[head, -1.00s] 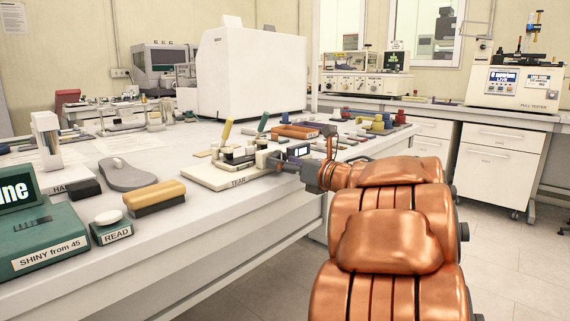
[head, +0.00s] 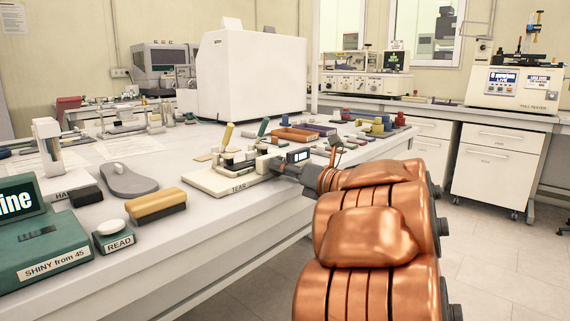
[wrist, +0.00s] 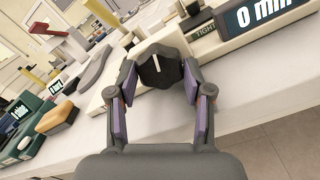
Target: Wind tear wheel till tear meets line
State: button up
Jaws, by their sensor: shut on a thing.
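The tear tester, a cream base marked TEAR (head: 238,188), stands at the front edge of the bench in the head view. Its dark ridged wheel (wrist: 163,66), with a white mark on the face, shows in the wrist view. My gripper (wrist: 160,92) is shut on this wheel, one finger on each side. In the head view my gripper (head: 283,168) reaches the tester's right side from the bench front. The tester's display (wrist: 262,18) reads "0 mm", cut off at the frame edge. A "TIGHT" label (wrist: 205,28) sits beside it. The tear and line cannot be made out.
A yellow-topped block (head: 157,203), a grey mouse-shaped item (head: 127,183) and a green READ button box (head: 113,238) stand left of the tester. An orange tray (head: 296,134) and coloured pieces (head: 378,124) lie behind. The floor at right is free.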

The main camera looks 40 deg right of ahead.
jog(key=shift+m, duration=0.5)
jog(key=o, duration=1.1)
jog(key=shift+o, duration=0.2)
jog(key=shift+f, duration=0.1)
